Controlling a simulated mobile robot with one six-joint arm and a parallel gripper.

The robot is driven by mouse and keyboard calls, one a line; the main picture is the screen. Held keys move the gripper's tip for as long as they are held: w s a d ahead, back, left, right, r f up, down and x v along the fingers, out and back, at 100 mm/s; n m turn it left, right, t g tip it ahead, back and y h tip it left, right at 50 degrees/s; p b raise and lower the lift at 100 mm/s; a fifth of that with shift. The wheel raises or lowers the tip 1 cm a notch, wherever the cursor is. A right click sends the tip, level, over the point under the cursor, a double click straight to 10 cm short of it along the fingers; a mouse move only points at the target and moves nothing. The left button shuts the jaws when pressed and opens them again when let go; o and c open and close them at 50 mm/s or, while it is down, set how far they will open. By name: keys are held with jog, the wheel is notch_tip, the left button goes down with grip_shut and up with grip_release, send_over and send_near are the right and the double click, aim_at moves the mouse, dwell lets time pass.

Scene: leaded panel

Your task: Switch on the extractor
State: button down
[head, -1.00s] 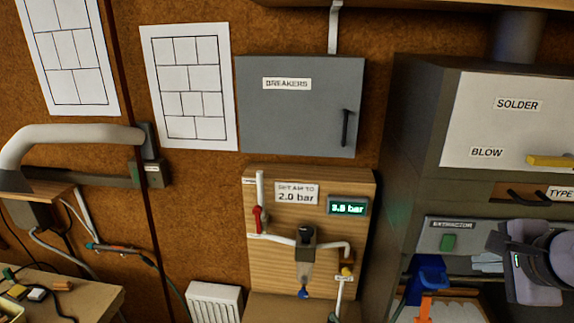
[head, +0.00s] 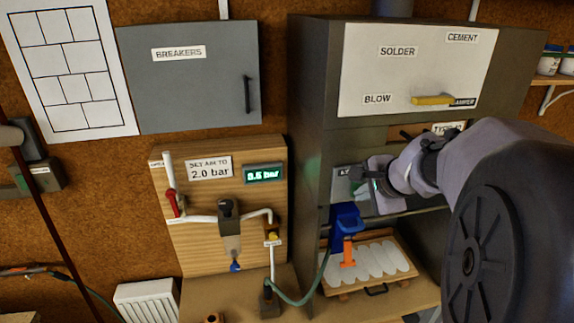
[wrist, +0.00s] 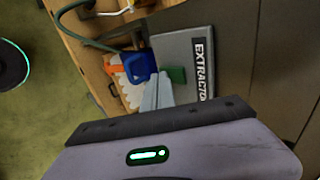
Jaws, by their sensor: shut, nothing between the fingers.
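The extractor panel is a grey plate on the cabinet front, labelled EXTRACTOR in the wrist view (wrist: 185,52). Its green button (wrist: 177,75) shows there just beside the pale tips of my gripper (wrist: 157,92). Whether the tips touch the button I cannot tell. My gripper is shut and empty.
A yellow damper handle (head: 433,100) is above. An air board (head: 215,250) stands to the left.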

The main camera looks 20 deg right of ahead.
jog(key=shift+w+b, duration=0.15)
jog(key=shift+b, duration=0.65)
jog(key=shift+r+p, duration=0.55)
jog(key=shift+r, duration=0.2)
